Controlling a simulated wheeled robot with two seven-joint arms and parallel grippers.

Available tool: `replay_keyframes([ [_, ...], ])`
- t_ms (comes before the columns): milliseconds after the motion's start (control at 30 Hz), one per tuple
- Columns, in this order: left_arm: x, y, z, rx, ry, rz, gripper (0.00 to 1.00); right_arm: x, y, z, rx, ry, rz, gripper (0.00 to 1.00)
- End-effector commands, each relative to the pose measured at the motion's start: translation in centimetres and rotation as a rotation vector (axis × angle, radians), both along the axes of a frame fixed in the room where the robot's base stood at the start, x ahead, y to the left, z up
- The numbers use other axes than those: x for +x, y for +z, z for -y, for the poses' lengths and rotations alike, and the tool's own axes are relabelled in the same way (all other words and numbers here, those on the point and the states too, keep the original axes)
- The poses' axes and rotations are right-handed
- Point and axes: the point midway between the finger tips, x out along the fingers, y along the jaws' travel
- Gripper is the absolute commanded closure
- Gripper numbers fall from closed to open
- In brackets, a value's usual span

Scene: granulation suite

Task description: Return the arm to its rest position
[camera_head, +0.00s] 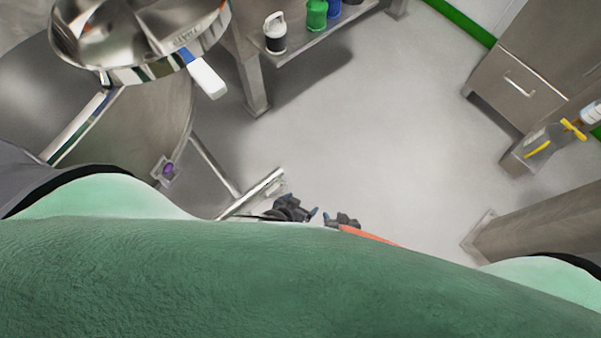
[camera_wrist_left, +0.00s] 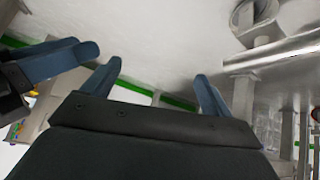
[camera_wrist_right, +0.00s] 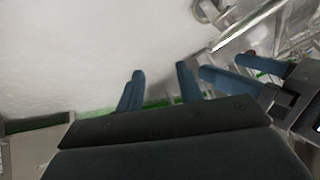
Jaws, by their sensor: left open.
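In the head view my left gripper (camera_head: 292,208) and my right gripper (camera_head: 345,220) show small and low, close together just past the edge of my green body. My body hides most of both arms. In the left wrist view the left gripper's blue fingers (camera_wrist_left: 157,72) are spread wide with nothing between them. In the right wrist view the right gripper's fingers (camera_wrist_right: 160,71) are apart, with a narrower gap, and empty. Each wrist view also shows the other gripper's fingers at one side. I cannot tell whether the grippers touch.
A steel vessel (camera_head: 170,75) with a blue-and-white handle stands at upper left, above metal framework. A low table (camera_head: 300,45) holds several bottles. A steel cabinet (camera_head: 515,85) and a yellow-trimmed spray bottle (camera_head: 545,140) are at right. The middle floor (camera_head: 385,130) is clear.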

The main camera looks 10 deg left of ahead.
Motion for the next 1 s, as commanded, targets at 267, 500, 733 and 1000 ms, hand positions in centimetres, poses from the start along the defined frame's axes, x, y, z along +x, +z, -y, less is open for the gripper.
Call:
replay_keyframes([
  [267,-1.5,-0.6,0.3,-0.079,0.079,-0.045,0.14,0.7,0.2,0.0,0.0,0.0,0.009,0.64],
  [500,-1.5,-0.6,0.3,-0.077,0.077,-0.044,0.14,1.3,0.4,0.0,0.0,0.0,0.016,0.64],
  [733,-1.4,-0.4,0.3,-0.074,0.076,-0.044,0.14,0.4,0.2,0.2,-0.004,0.0,0.002,0.64],
  [1000,-0.2,9.1,-1.0,-0.03,0.064,-0.128,0.14,1.7,9.8,1.4,-0.043,0.017,-0.082,0.64],
])
